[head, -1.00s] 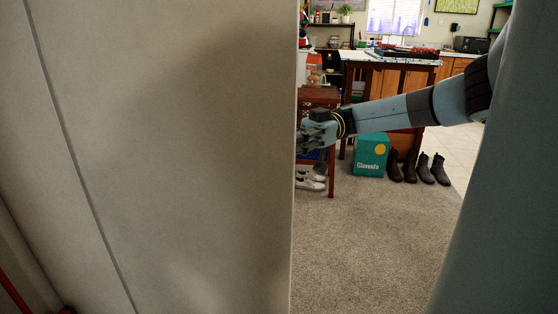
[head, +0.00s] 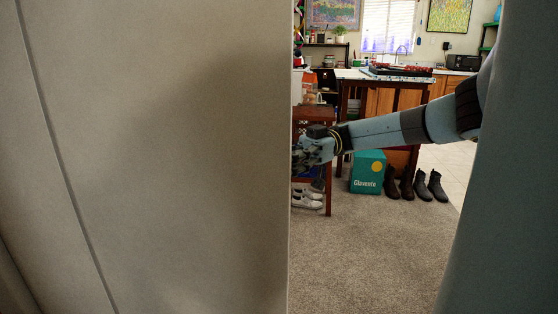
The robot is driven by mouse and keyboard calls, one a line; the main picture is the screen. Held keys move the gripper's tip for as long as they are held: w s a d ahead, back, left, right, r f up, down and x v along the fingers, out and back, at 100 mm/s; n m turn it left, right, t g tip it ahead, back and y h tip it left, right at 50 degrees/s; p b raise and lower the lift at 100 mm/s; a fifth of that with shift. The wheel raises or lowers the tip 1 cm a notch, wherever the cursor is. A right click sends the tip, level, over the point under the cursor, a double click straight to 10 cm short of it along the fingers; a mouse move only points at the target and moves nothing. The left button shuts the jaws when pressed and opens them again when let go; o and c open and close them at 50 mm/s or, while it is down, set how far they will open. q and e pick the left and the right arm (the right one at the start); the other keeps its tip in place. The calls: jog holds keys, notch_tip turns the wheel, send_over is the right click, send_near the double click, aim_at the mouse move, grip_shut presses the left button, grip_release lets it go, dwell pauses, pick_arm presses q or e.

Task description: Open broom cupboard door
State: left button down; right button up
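A large plain grey panel, apparently the cupboard door (head: 180,150), fills the left half of the head view. Its right edge runs nearly upright, and a dark seam runs down its left part. My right arm reaches in from the right, and my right gripper (head: 308,153) is at the panel's right edge. The panel partly hides its fingers, so I cannot tell whether they touch or grip it. No handle shows on the visible face. My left gripper is not in view.
Beyond the panel's edge are a dark wooden table (head: 396,76), a small brown shelf with shoes (head: 316,116), a teal box (head: 367,172) and several dark boots (head: 430,185). The carpet (head: 365,250) in front of them is clear.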

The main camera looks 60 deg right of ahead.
jog(key=v, duration=0.7)
jog(key=shift+d, duration=0.25)
dwell(0.5)
